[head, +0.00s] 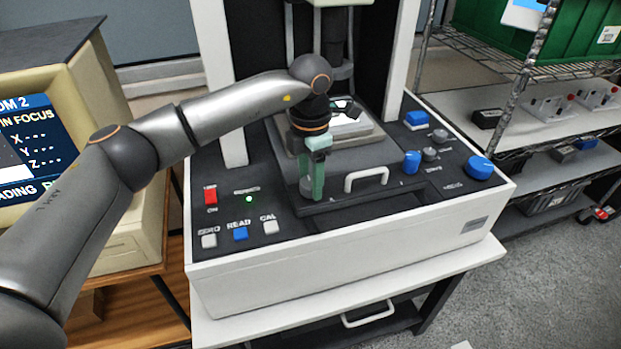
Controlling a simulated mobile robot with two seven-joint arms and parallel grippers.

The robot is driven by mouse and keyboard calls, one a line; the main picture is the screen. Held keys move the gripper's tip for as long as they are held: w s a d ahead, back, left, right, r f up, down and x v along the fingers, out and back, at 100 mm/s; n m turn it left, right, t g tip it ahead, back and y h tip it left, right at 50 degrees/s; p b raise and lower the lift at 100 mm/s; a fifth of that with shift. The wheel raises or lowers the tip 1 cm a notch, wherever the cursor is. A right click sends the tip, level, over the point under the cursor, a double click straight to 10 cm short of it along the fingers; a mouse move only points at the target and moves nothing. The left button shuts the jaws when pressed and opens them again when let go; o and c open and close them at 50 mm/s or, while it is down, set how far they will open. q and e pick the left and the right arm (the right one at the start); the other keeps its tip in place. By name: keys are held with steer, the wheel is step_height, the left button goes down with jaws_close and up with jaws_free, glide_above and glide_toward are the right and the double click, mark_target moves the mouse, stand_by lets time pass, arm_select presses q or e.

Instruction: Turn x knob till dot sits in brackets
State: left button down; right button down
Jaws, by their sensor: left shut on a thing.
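My left gripper (312,190), with green fingers, points down at the front left of the machine's deck. It is shut on a grey round knob (305,187), which its fingers partly hide. I cannot read a label on this knob. Blue and grey knobs stand on the right of the deck: a small blue one (412,162), small grey ones (430,154) and a large blue one (480,168). The screen (22,150) at the left shows "IN FOCUS" and X, Y, Z with dashes. I see no dot or brackets on its visible part. My right gripper is out of view.
A white handle (366,179) stands right of my gripper. A red switch (210,194), a green lamp (249,199) and the ZERO, READ (240,233) and CAL buttons lie to its left. White uprights flank the stage behind. Shelves with a green crate (550,35) stand at right.

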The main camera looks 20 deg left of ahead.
mark_target(311, 182)
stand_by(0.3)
arm_select(q)
steer(key=shift+c, duration=1.3)
jaws_free()
step_height(311, 182, up, 13)
steer(key=shift+f, duration=0.2)
